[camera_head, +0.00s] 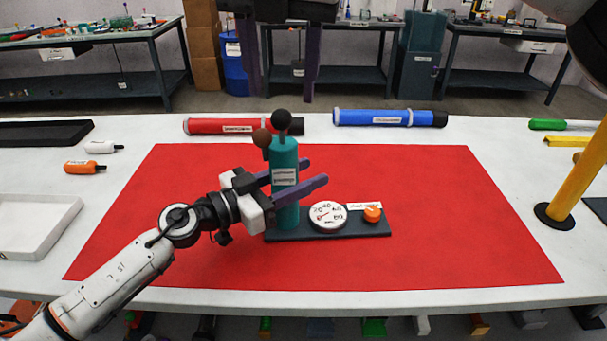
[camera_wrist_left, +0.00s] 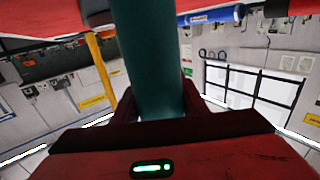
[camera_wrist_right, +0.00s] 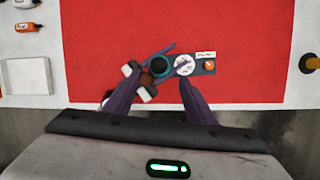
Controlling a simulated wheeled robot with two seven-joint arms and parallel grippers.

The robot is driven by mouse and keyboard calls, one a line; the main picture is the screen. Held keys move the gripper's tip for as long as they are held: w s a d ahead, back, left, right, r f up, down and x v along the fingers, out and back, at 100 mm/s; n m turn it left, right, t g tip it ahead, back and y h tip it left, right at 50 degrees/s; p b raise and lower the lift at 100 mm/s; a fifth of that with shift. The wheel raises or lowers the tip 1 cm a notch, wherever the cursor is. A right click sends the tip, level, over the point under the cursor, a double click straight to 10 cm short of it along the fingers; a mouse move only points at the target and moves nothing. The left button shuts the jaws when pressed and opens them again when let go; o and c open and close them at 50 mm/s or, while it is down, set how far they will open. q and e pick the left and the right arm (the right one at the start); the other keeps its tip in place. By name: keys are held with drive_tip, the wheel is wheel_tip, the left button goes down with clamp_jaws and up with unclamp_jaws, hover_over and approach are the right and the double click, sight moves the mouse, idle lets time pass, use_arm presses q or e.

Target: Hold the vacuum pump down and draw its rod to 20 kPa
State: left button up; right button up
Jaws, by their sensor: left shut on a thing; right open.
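The vacuum pump is an upright teal cylinder (camera_head: 287,205) on a dark base plate (camera_head: 355,230) at the middle of the red mat. A black ball knob (camera_head: 281,120) tops it, with a brown ball (camera_head: 262,138) beside it. A round white gauge (camera_head: 328,214) and an orange knob (camera_head: 372,213) sit on the plate; the needle reading is too small to tell. My left gripper (camera_head: 300,178) is shut around the cylinder, which also fills its wrist view (camera_wrist_left: 148,60). My right gripper (camera_head: 281,92) is open, pointing down above the pump, apart from the black knob.
A red tube (camera_head: 225,126) and a blue tube (camera_head: 385,118) lie behind the mat (camera_head: 450,210). A yellow post (camera_head: 575,185) stands at the right. A white tray (camera_head: 35,225) and small bottles (camera_head: 85,167) are at the left. The mat around the pump is clear.

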sight(281, 113)
drive_tip(key=shift+n, duration=0.9)
drive_tip(key=shift+x, duration=5)
drive_tip(key=shift+a, duration=0.15)
drive_tip(key=shift+c, duration=0.3)
drive_tip(key=c, duration=0.8)
drive_tip(key=shift+r, duration=0.2)
